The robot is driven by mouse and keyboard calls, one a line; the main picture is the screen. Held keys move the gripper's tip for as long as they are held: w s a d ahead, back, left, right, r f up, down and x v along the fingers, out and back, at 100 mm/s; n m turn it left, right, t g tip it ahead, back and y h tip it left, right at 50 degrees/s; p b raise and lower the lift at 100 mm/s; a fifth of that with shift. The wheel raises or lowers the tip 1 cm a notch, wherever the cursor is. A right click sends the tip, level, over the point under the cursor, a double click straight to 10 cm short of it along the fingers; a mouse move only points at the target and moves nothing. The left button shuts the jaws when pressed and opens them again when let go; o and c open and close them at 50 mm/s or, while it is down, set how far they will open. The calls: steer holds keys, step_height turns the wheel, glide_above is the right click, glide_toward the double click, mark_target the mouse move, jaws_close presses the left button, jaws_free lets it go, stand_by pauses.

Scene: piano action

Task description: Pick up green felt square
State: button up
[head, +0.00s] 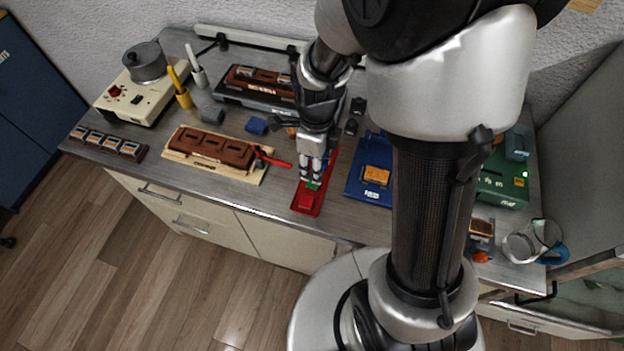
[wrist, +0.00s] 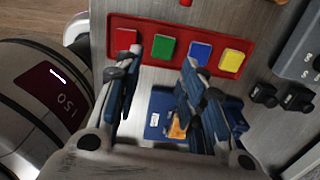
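The green felt square (wrist: 163,46) lies on a red strip-shaped tray (wrist: 144,48) in the wrist view, between a red square (wrist: 125,39) and a blue square (wrist: 200,53). A yellow square (wrist: 231,60) lies at the right end. In the head view the green square (head: 313,185) shows just below my gripper (head: 312,176), near the counter's front edge, partly hidden by the fingers. In the wrist view my gripper (wrist: 157,66) is open, its fingers apart, with the green square showing between and beyond the tips. Nothing is held. Whether the fingers touch the tray I cannot tell.
A blue tray (head: 353,188) with an orange block stands right of the red tray. A wooden base with a brown block (head: 212,147) and a red-handled tool (head: 273,160) lie left. A glass jug (head: 530,240) stands far right. Small dark blocks (head: 352,126) lie behind.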

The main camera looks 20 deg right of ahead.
steer(key=f+b, duration=0.3)
steer(key=f, duration=0.4)
steer(key=shift+w+f, duration=0.2)
steer(key=shift+r, duration=0.1)
steer(key=c, duration=0.4)
